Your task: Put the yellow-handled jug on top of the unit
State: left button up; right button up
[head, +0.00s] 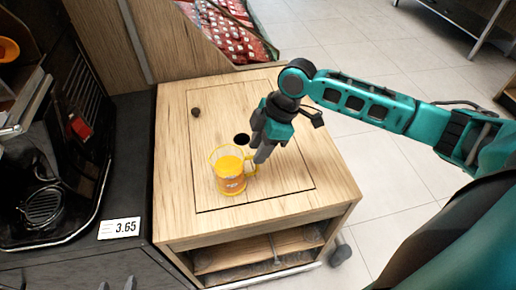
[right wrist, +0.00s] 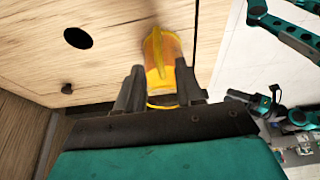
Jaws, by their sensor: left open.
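The yellow-handled jug (head: 229,176) is clear with orange juice in it. The fingers hide part of the handle.
The unit's top has a dark knob (head: 196,112) and a round hole (head: 242,139). A black machine (head: 50,160) and a price tag reading 3.65 (head: 119,228) stand to the left. A red patterned bag (head: 225,30) is behind. The top's right side is clear.

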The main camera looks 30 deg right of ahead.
jog(key=p+v, duration=0.1)
jog(key=v, duration=1)
